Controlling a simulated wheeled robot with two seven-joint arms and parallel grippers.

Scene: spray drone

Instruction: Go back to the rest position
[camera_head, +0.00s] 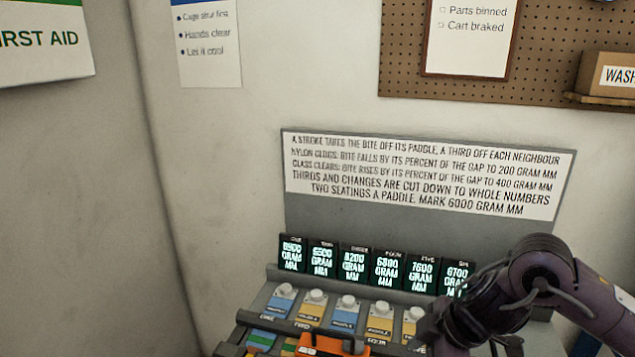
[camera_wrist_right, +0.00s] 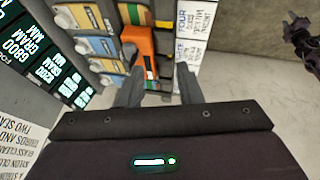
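My right arm comes in from the right in the head view, bent over the right end of the paddle rack; its gripper is low there and partly cut off. In the right wrist view my right gripper (camera_wrist_right: 160,88) has its two fingers apart, with no object held between them. An orange block-like tool (camera_wrist_right: 137,48) lies just beyond the fingers; it also shows at the bottom of the head view (camera_head: 333,345). A dark jointed part at the right edge of the wrist view looks like my left gripper (camera_wrist_right: 303,42); its fingers are unclear.
The rack's several lit displays (camera_head: 354,265) read in gram mm, above blue and yellow paddles (camera_head: 345,316) with pale knobs. A grey sign board (camera_head: 425,172) stands behind. A pegboard (camera_head: 550,50) hangs above. Bare floor (camera_wrist_right: 250,75) shows beside the rack.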

